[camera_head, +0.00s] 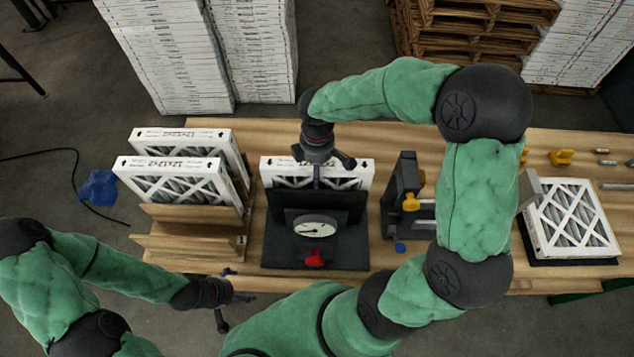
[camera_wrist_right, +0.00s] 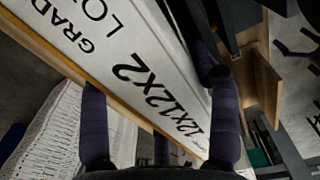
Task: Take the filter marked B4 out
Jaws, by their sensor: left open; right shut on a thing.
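A white-framed filter (camera_head: 271,170) stands upright in the black stand with a dial, at the middle of the table. My right gripper (camera_head: 318,172) comes down over its top edge and is shut on it. In the right wrist view, the fingers (camera_wrist_right: 160,125) straddle the filter's edge (camera_wrist_right: 130,60), printed "12x12x2". Two more upright filters, a front one (camera_head: 165,180) and a rear one (camera_head: 190,143), stand in the wooden rack at left. Another filter (camera_head: 570,222) lies flat at right. I cannot read B4 on any filter. My left gripper (camera_head: 222,308) is open and empty near the front table edge.
The stand (camera_head: 345,258) has a round gauge (camera_head: 316,228) and a red part (camera_head: 314,259). The wooden rack (camera_head: 190,245) is left of it. A black fixture (camera_head: 406,190) with yellow parts stands right of it. A blue cloth-like item (camera_head: 97,187) lies beyond the table's left end.

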